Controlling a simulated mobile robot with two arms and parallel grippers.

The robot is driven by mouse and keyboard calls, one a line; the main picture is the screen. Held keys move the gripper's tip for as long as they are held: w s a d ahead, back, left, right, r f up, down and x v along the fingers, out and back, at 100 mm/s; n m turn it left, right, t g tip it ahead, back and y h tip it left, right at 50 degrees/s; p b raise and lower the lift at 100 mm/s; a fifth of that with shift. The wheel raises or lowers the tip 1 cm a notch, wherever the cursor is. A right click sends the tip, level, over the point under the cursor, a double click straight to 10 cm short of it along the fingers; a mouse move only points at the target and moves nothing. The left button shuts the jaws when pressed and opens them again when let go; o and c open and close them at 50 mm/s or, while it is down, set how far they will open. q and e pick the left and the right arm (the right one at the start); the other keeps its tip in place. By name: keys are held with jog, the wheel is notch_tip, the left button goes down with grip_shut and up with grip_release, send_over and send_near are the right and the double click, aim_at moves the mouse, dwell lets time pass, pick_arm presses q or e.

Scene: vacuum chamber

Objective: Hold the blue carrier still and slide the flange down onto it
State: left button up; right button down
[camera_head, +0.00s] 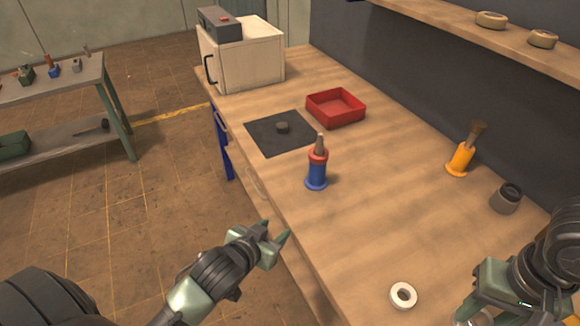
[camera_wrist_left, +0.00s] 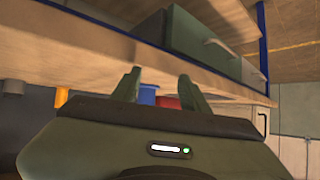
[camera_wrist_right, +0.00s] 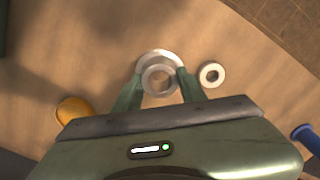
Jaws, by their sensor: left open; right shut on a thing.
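The blue carrier (camera_head: 316,181) stands upright on the bench, with a red collar (camera_head: 318,154) and a brownish-grey tip above it. Its blue body also shows beyond the fingers in the left wrist view (camera_wrist_left: 148,93) and at the right edge of the right wrist view (camera_wrist_right: 306,138). My left gripper (camera_head: 277,234) is open and empty by the bench's front edge, apart from the carrier. My right gripper (camera_wrist_right: 158,84) is shut on a silvery ring-shaped flange (camera_wrist_right: 157,60) with a round central hole. In the head view the flange (camera_head: 476,318) is partly cut off at the bottom.
A white ring (camera_head: 403,295) lies near the held flange. An orange holder with a brush (camera_head: 460,158) and a dark cup (camera_head: 505,199) stand near the back wall. A red tray (camera_head: 336,107), dark mat (camera_head: 265,145) and white chamber (camera_head: 243,60) lie beyond the carrier. The bench middle is clear.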

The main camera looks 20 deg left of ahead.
pick_arm(q)
jog(key=w+r+t+h, duration=0.1)
jog(key=w+r+t, duration=0.2)
jog(key=w+r, duration=0.25)
jog(key=m+t+h, duration=0.2)
jog(key=t+h, duration=0.1)
send_near(317, 147)
jog(key=p+x, duration=0.1)
jog(key=x, duration=1)
grip_shut()
dwell(0.7)
jog(key=shift+o, duration=1.2)
grip_release()
